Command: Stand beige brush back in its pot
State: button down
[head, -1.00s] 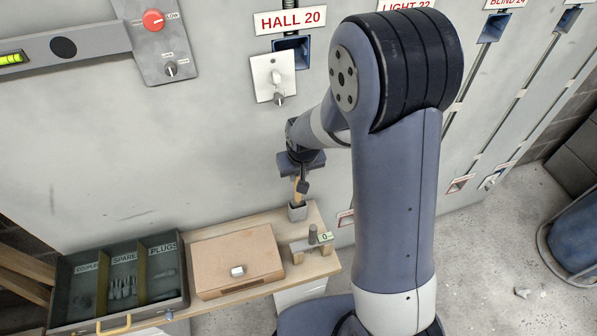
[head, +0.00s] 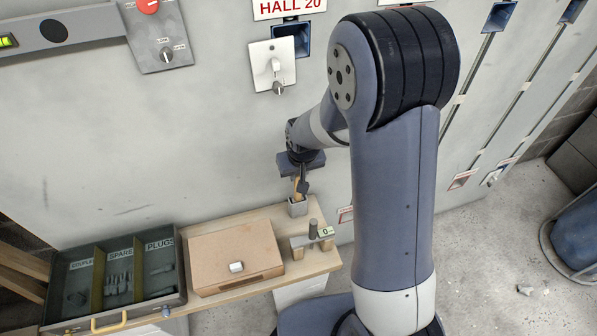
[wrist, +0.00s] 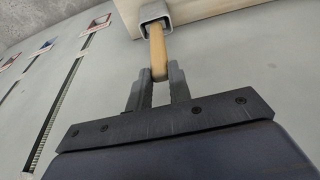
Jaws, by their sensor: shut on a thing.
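The beige brush (wrist: 158,50) shows its wooden handle in the wrist view, with its far end inside the mouth of a small grey square pot (wrist: 147,14). My gripper (wrist: 160,78) is shut on the near end of the handle. In the head view the brush (head: 297,188) stands nearly upright between my gripper (head: 300,176) and the pot (head: 298,207), leaning a little. The pot sits at the back right of the wooden bench. The brush's lower end is hidden inside the pot, so I cannot tell how deep it goes.
A tan box (head: 235,256) with a small white block on top stands left of the pot. A grey stand with a post (head: 313,238) is just in front. A divided tray (head: 118,275) lies at far left. The grey wall panel is close behind.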

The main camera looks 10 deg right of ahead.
jog(key=shift+f, duration=0.4)
jog(key=c, duration=1.2)
grip_release()
jog(key=shift+r, duration=0.1)
jog(key=v, duration=1)
jog(key=shift+r, duration=0.35)
